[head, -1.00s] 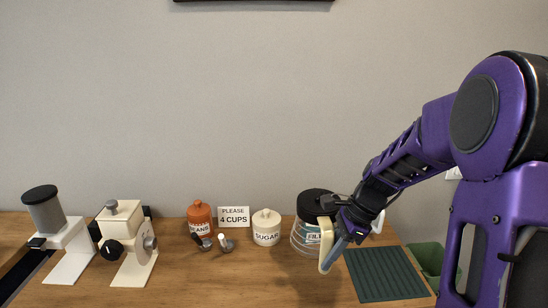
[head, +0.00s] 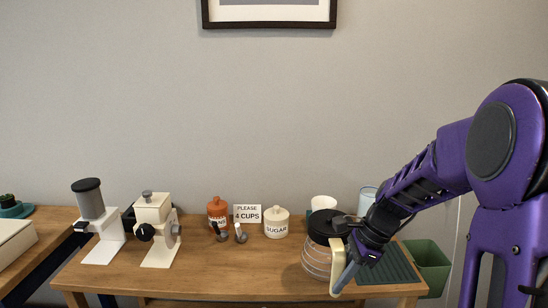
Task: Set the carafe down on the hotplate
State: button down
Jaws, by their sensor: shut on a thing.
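The carafe (head: 316,259) has a clear round body, a black lid and a cream handle (head: 338,268). It is roughly upright at the right end of the wooden table in the head view. My gripper (head: 344,272) is shut on the handle, its fingertips partly hidden by the handle and my wrist. I cannot tell whether the carafe's base clears the tabletop. I cannot make out a hotplate for certain in this view.
A ribbed green mat (head: 388,268) lies right of the carafe, with a green bin (head: 430,268) beyond. A sugar jar (head: 276,223), an orange jar (head: 217,213), a sign (head: 247,214) and two white machines (head: 157,232) stand leftward. A pale box (head: 14,245) is at far left.

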notch_tip(320, 180, down, 11)
jog(key=s+n+g+h, duration=0.1)
jog(key=n+g+h, duration=0.3)
jog(key=n, duration=1.4)
jog(key=shift+a+g+h, duration=0.35)
jog(key=shift+g+h, duration=0.05)
jog(key=shift+r, duration=0.1)
